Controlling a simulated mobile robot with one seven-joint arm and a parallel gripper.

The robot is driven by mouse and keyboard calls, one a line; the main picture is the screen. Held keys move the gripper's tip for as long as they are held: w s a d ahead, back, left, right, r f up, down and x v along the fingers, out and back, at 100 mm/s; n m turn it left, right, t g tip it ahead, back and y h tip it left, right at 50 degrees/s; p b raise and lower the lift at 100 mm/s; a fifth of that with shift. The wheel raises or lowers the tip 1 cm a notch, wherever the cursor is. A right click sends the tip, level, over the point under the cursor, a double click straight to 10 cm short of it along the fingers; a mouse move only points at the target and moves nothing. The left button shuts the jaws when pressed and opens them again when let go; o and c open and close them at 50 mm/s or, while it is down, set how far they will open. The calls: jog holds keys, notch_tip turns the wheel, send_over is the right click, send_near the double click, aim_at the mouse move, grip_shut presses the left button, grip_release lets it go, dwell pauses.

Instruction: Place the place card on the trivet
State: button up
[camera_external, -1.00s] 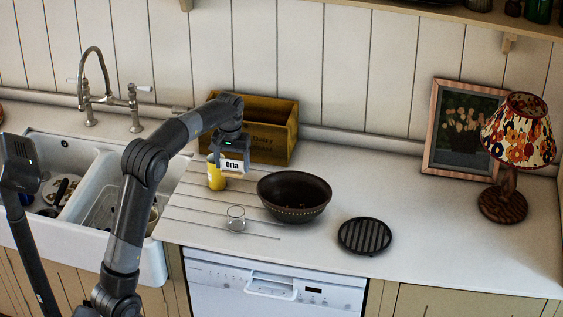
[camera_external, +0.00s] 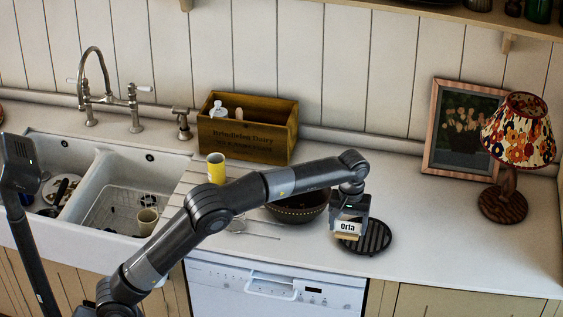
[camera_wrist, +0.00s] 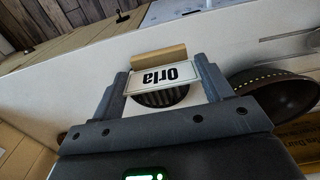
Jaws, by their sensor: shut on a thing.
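The place card (camera_external: 347,226) is white with "Orla" in black and has a wooden base. My gripper (camera_external: 348,220) is shut on it and holds it over the left part of the trivet. The card also shows between my fingers in the wrist view (camera_wrist: 161,76). The trivet (camera_external: 377,239) is a round black slatted disc on the counter. In the wrist view the trivet (camera_wrist: 165,97) lies beyond and partly behind the card. A small gap between card and trivet seems to show there, but its height is hard to tell.
A dark bowl (camera_external: 298,207) stands just left of the trivet, partly behind my arm. A yellow cup (camera_external: 216,168) and a wooden crate (camera_external: 247,132) stand farther left. A lamp (camera_external: 507,155) and a framed picture (camera_external: 461,130) are at the right. Counter right of the trivet is clear.

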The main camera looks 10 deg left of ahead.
jog(key=shift+s+d+f, duration=0.1)
jog(key=shift+s+d, duration=0.2)
jog(key=shift+d, duration=0.05)
jog(key=w+f, duration=0.2)
jog(key=w, duration=0.1)
jog(key=w+a+f, duration=0.1)
jog(key=w+f, duration=0.1)
jog(key=w, duration=0.2)
jog(key=w+a+f, duration=0.1)
jog(key=w+f, duration=0.1)
jog(key=w, duration=0.2)
jog(key=shift+a+f, duration=0.2)
jog(key=shift+f, duration=2.25)
jog(key=shift+f, duration=0.15)
jog(key=o, duration=1)
jog(key=shift+c, duration=0.2)
notch_tip(320, 180, up, 12)
jog(key=shift+r, duration=0.2)
